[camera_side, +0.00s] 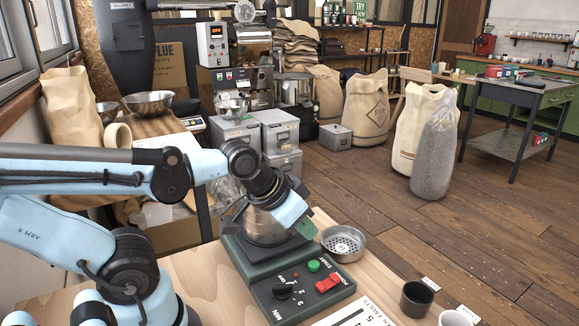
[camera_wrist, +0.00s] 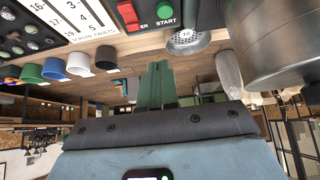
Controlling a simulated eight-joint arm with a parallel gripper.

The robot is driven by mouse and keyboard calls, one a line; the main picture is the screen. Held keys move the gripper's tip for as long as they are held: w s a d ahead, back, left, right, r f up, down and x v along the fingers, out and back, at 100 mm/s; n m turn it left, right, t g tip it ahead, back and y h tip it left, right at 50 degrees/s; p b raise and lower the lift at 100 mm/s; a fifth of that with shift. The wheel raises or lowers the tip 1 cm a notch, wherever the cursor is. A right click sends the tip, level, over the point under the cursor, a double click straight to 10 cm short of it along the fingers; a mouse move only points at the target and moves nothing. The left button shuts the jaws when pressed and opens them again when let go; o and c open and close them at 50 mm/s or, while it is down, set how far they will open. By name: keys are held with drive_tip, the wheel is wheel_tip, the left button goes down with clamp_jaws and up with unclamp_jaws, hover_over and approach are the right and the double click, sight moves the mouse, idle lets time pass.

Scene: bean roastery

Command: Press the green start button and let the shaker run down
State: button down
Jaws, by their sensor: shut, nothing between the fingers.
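The shaker's dark green base (camera_side: 238,250) stands on the wooden table in the side view, with a round steel sieve stack on top (camera_side: 264,228), partly hidden by my arm. The green start button (camera_side: 314,266) is on its front panel, beside the red power switch (camera_side: 328,284) and a black timer knob (camera_side: 283,290). The wrist view also shows the start button (camera_wrist: 167,12) at the top and the stack at right (camera_wrist: 275,45). My gripper (camera_wrist: 156,72) has its green fingers together and empty. In the side view its fingers (camera_side: 325,224) are above and behind the button, apart from it.
A shallow perforated sieve (camera_side: 343,244) sits right of the shaker. A black cup (camera_side: 416,299) and a white cup (camera_side: 457,318) stand at the front right. A printed chart (camera_side: 352,318) lies before the panel. The space above the button looks clear.

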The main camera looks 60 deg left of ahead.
drive_tip(key=shift+w+a+r+g, duration=0.1)
drive_tip(key=shift+a+r+g, duration=0.05)
drive_tip(key=shift+r+g, duration=0.6)
drive_tip(key=shift+w+a+r+g, duration=0.1)
drive_tip(key=shift+a+r+g, duration=0.1)
drive_tip(key=shift+r+g, duration=0.45)
drive_tip(key=shift+a+r+g, duration=0.15)
drive_tip(key=shift+r+g, duration=0.35)
drive_tip(key=shift+r, duration=0.45)
hover_over(316, 263)
drive_tip(key=f, duration=0.7)
drive_tip(key=s+f, duration=0.1)
drive_tip(key=f, duration=0.3)
drive_tip(key=shift+f, duration=1.35)
